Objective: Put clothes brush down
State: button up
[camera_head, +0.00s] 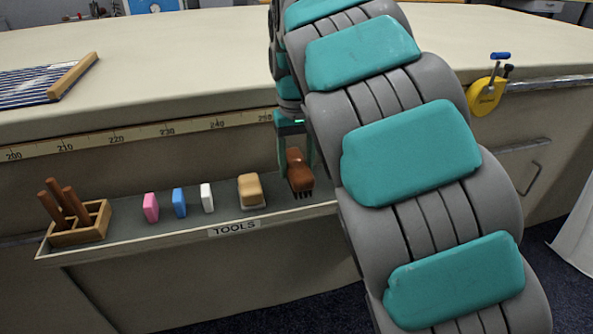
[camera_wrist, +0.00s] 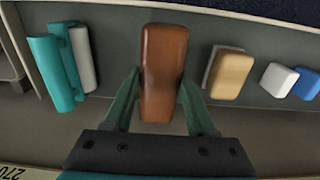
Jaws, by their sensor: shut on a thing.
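The clothes brush (camera_head: 300,172) has a reddish-brown wooden back and dark bristles pointing down. It is over the right part of the tools tray (camera_head: 150,240), to the right of a tan block-shaped brush (camera_head: 251,190). My gripper (camera_head: 296,152) reaches down from above and is shut on it. In the wrist view the brown back of the clothes brush (camera_wrist: 163,65) lies between the two green fingers of my gripper (camera_wrist: 161,82). I cannot tell whether the bristles touch the tray floor.
Pink (camera_head: 151,207), blue (camera_head: 179,202) and white (camera_head: 207,197) blocks stand left in the tray, beyond them a wooden holder (camera_head: 92,234) with handles. A teal tool (camera_wrist: 50,75) and white cylinder (camera_wrist: 82,60) lie on the brush's other side. The table edge (camera_head: 130,120) runs above.

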aim_at(296, 162)
jog(key=shift+f, duration=1.1)
jog(key=shift+f, duration=0.1)
jog(key=o, duration=1.2)
notch_tip(296, 162, up, 11)
jog(key=shift+r+p, duration=0.2)
jog(key=shift+p, duration=0.35)
jog(key=shift+r+p, duration=0.35)
jog(key=shift+r, duration=0.1)
